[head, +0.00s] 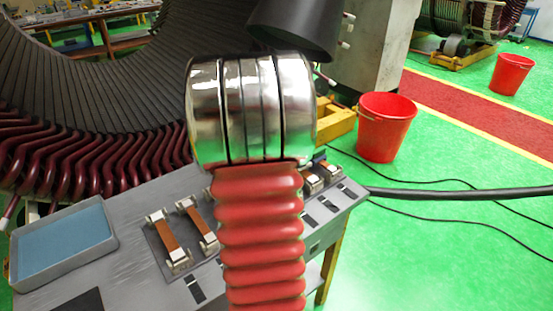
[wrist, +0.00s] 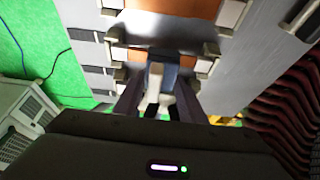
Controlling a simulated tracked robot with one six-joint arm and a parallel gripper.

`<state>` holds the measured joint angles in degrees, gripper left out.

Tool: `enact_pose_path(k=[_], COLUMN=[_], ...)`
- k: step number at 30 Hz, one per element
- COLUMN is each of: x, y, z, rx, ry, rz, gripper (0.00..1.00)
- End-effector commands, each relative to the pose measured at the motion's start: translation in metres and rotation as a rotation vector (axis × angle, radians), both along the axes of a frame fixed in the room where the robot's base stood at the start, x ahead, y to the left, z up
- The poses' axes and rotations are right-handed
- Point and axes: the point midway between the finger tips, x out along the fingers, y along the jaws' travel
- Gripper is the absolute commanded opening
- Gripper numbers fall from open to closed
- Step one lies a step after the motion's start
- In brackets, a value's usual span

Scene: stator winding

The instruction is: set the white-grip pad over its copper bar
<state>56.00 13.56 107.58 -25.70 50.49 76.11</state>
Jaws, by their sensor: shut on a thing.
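In the wrist view, my gripper (wrist: 158,88) is shut on the white-grip pad (wrist: 154,76), whose pale grip shows between the two dark fingers with a blue-grey part beside it. Just beyond the pad is a copper bar (wrist: 202,66) between pale end blocks, partly covered by the pad and fingers. I cannot tell whether the pad touches it. A second, larger copper bar (wrist: 165,10) shows at the top edge. In the head view, my arm hides the gripper and the middle of the bench; copper bars (head: 170,238) show left of it and others (head: 311,181) right of it.
The grey bench (head: 130,272) carries a blue-lined tray (head: 62,243) at its left end. The large stator (head: 95,90) with dark red windings stands behind. A red bucket (head: 386,128) stands on the green floor at right, with black cables (head: 440,191) nearby.

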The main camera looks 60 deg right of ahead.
Motion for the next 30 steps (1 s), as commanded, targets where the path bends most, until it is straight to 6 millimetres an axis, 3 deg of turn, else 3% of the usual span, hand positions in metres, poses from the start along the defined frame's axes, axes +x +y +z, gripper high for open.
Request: enact_pose_path(k=[9,20,21,30], x=[0.0,0.001,0.001,0.001], y=[0.0,0.0,0.0,0.0], z=[-0.018,-0.02,-0.02,-0.02], rx=[0.0,0.0,0.0,0.0], ry=[0.0,0.0,0.0,0.0], rz=[0.001,0.001,0.002,0.002], gripper=[0.1,0.1,0.38,0.59])
